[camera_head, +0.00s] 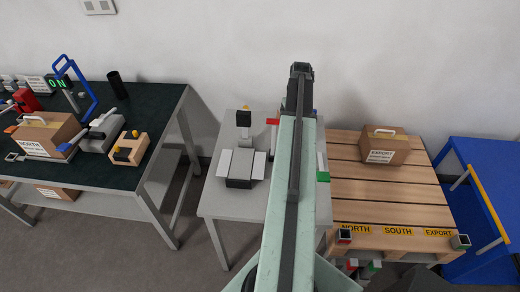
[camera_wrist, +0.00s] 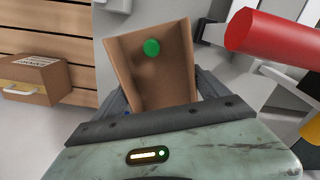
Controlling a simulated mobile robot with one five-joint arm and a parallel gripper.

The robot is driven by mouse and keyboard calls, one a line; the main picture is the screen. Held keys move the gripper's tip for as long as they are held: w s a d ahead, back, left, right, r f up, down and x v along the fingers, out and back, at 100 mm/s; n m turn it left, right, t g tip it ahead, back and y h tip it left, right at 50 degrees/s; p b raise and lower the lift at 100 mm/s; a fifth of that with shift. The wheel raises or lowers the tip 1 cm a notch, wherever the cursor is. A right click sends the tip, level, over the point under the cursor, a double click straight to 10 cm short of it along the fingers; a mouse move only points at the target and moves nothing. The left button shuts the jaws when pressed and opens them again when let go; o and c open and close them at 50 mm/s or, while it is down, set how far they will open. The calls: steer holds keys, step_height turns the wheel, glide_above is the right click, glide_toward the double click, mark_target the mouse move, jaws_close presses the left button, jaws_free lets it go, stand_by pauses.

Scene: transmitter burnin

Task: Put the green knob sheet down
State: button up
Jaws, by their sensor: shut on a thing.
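The green knob sheet is a brown, tray-like sheet (camera_wrist: 128,62) with a round green knob (camera_wrist: 152,47). In the wrist view it stands between the two fingers of my gripper (camera_wrist: 160,92), which is shut on it. The grey surface of a small table shows around it; I cannot tell whether the sheet touches that surface. In the head view my arm reaches over the right part of the small grey table (camera_head: 222,202) and hides the sheet.
A red cylinder (camera_wrist: 265,32) and a yellow part are close right of the sheet. A grey device (camera_head: 243,168) stands on the small table. The pallet (camera_head: 375,190) with the EXPORT box (camera_head: 382,146) lies right. A dark bench (camera_head: 150,100) with equipment stands left.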

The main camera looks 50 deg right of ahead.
steer(key=shift+w+d, duration=0.1)
step_height(320, 180, down, 10)
steer(key=b, duration=1)
steer(key=shift+f, duration=0.2)
steer(key=shift+r, duration=0.25)
steer(key=shift+f, duration=0.25)
steer(key=o, duration=1.2)
steer(key=shift+r, duration=0.1)
step_height(320, 180, up, 12)
steer(key=p, duration=1.2)
steer(key=shift+r, duration=0.15)
